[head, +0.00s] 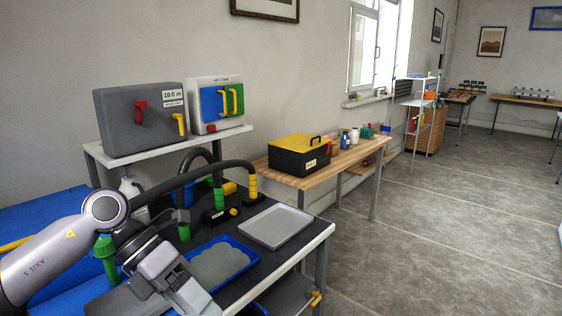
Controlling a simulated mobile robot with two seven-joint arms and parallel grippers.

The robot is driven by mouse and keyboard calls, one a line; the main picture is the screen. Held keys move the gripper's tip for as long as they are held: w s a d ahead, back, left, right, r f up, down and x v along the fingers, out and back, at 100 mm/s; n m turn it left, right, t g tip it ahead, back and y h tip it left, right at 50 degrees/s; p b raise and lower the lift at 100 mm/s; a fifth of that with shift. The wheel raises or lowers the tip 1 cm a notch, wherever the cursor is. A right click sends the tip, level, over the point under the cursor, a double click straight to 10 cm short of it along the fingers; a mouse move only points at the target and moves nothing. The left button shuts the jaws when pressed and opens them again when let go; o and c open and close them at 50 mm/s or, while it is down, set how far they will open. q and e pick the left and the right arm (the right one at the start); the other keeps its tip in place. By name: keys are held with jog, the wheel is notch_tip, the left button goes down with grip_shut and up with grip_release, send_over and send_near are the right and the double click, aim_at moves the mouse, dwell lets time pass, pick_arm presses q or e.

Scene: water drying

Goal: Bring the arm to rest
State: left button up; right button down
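My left arm (45,262) comes in from the left, bent over the near end of a dark workbench. Its wrist and gripper (184,290) point down and to the right, in front of a blue tray (243,247) with grey material in it. The fingers are not clear at the bottom edge, so I cannot tell whether they are open or shut. I see nothing held. My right arm and gripper are not in view.
A flat grey tray (276,226) lies right of the blue one. Black hoses with green and yellow collars (219,198) rise behind. A shelf (165,147) carries two control boxes. A wooden table (345,163) holds a black-yellow toolbox (299,156). The floor at right is clear.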

pick_arm(q)
jog(key=s+d+r+n+t+h+p, duration=0.1)
jog(key=d+n+t+h, duration=0.1)
jog(key=d+n+h, duration=0.4)
jog(key=s+d+r+n+t+h, duration=0.1)
jog(key=s+d+n+t+h, duration=0.2)
jog(key=h, duration=0.4)
jog(key=w+a+f+n+t+y, duration=0.1)
jog(key=a+f+n+t+y, duration=0.3)
jog(key=n, duration=0.4)
jog(key=w+a+f+n+t+y+p, duration=0.1)
jog(key=a+f+n+t+y, duration=0.1)
jog(key=f+n+t+y, duration=0.35)
jog(key=w+a+f+n+t+y, duration=0.1)
jog(key=a+f+n+t+y, duration=0.3)
jog(key=n, duration=0.6)
jog(key=s+a+f+n+g+y, duration=0.2)
jog(key=s+a+f+n, duration=0.1)
jog(key=s+f, duration=0.4)
jog(key=s+a+f+n+g+y, duration=0.3)
jog(key=s+f+n, duration=0.2)
jog(key=f, duration=0.3)
jog(key=shift+s+a+f+g+p, duration=0.15)
jog(key=shift+s+f+g+p, duration=0.25)
jog(key=shift+s, duration=0.5)
jog(key=c, duration=0.5)
jog(key=shift+a+n+y, duration=0.1)
jog(key=shift+n+y, duration=0.15)
